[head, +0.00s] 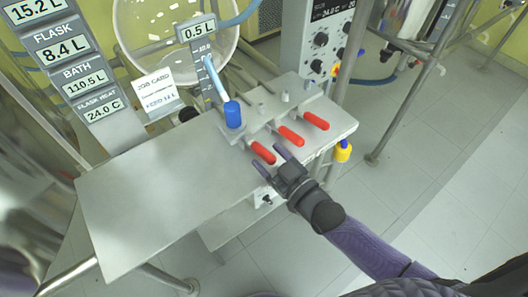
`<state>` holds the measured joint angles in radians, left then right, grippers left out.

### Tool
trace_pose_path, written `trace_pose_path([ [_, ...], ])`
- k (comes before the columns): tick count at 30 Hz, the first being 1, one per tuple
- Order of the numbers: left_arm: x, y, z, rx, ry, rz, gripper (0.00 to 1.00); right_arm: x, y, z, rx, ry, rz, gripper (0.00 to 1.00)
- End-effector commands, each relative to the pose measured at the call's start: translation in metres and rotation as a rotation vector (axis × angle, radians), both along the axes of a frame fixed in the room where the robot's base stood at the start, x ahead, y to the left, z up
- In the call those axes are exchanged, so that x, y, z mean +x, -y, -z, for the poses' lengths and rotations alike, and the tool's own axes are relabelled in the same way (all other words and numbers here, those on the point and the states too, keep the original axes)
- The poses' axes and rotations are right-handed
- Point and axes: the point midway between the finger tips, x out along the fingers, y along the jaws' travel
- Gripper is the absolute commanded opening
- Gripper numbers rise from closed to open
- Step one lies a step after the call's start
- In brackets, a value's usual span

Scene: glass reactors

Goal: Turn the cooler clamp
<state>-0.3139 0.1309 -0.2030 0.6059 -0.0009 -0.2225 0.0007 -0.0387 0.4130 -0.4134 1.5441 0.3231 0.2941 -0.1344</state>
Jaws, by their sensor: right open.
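Three red lever handles sit in a slanting row on the grey bench: a near-left one (262,152), a middle one (290,136) and a far-right one (316,121). No readable label shows which is the cooler clamp. My right gripper (268,157) reaches in from the lower right with its fingers apart. Its fingertips lie at the free end of the near-left red handle, one on either side in the picture. I cannot tell whether they touch it or are above it. My left gripper is out of view.
A glass vessel (170,25) is behind. A control box (322,40) stands at the back right. The bench's left part (150,190) is bare. A yellow knob (342,152) hangs at the right edge.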

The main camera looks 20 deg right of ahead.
Motion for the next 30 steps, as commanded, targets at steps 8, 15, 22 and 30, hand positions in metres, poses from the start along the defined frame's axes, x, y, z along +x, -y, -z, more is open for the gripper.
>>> trace_pose_path([
  [8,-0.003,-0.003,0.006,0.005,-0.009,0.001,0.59,0.021,-0.009,0.000,0.001,-0.001,0.000,0.69],
  [15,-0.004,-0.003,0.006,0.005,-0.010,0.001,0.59,0.021,-0.009,0.000,0.000,-0.002,0.000,0.60],
  [22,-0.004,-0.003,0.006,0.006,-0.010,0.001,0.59,0.020,-0.008,0.000,0.001,-0.001,0.000,0.11],
  [30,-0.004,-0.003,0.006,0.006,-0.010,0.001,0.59,0.020,-0.008,0.000,0.000,-0.001,0.000,0.00],
])
